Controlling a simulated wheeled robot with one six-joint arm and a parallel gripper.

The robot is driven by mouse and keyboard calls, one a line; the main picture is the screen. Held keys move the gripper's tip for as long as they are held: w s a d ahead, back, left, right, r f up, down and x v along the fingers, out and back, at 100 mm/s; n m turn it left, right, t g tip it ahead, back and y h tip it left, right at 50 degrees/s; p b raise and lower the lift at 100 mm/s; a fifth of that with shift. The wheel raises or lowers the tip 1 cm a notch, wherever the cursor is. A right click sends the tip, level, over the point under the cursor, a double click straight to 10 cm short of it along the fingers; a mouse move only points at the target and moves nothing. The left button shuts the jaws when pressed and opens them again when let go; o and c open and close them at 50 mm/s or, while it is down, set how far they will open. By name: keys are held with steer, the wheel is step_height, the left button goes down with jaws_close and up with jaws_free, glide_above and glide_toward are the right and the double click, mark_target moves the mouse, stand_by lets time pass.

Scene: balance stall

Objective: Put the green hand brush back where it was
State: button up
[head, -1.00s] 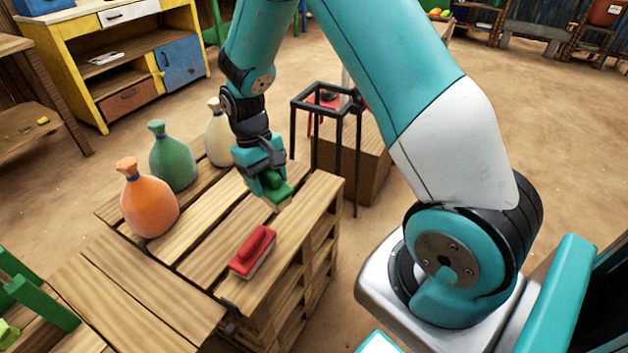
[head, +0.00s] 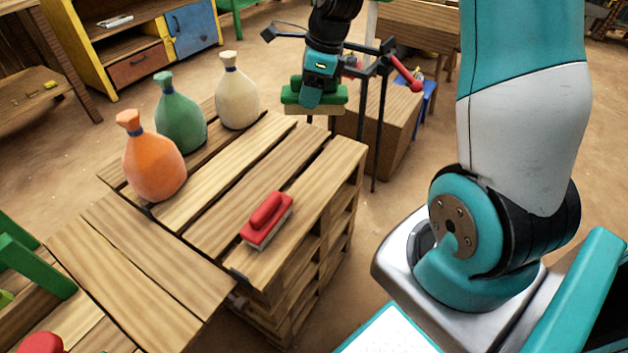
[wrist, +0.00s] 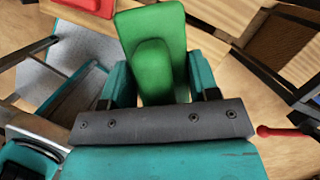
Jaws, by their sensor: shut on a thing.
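The green hand brush (head: 298,95) is held in my gripper (head: 318,92), which is shut on it, above the far right end of the slatted wooden pallet table. Its pale bristle side faces down. In the wrist view the green brush (wrist: 155,60) sits between the teal fingers of my gripper (wrist: 160,85). A red hand brush (head: 267,219) lies on the near right part of the pallet table (head: 215,205); a red piece also shows at the top of the wrist view (wrist: 90,6).
Orange (head: 153,160), green (head: 180,115) and cream (head: 237,92) sack-like bottles stand along the table's left side. A dark metal frame (head: 378,120) with a red-ended bar (head: 405,75) stands close behind my gripper, by a wooden crate (head: 400,130). The table's middle is clear.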

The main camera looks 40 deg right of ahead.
steer(key=shift+d+m, duration=0.15)
steer(key=shift+m, duration=0.45)
steer(key=shift+f+m, duration=0.15)
steer(key=shift+m, duration=0.15)
step_height(320, 180, down, 19)
steer(key=b, duration=0.6)
steer(key=shift+f, duration=0.2)
steer(key=shift+f, duration=0.15)
steer(key=o, duration=0.9)
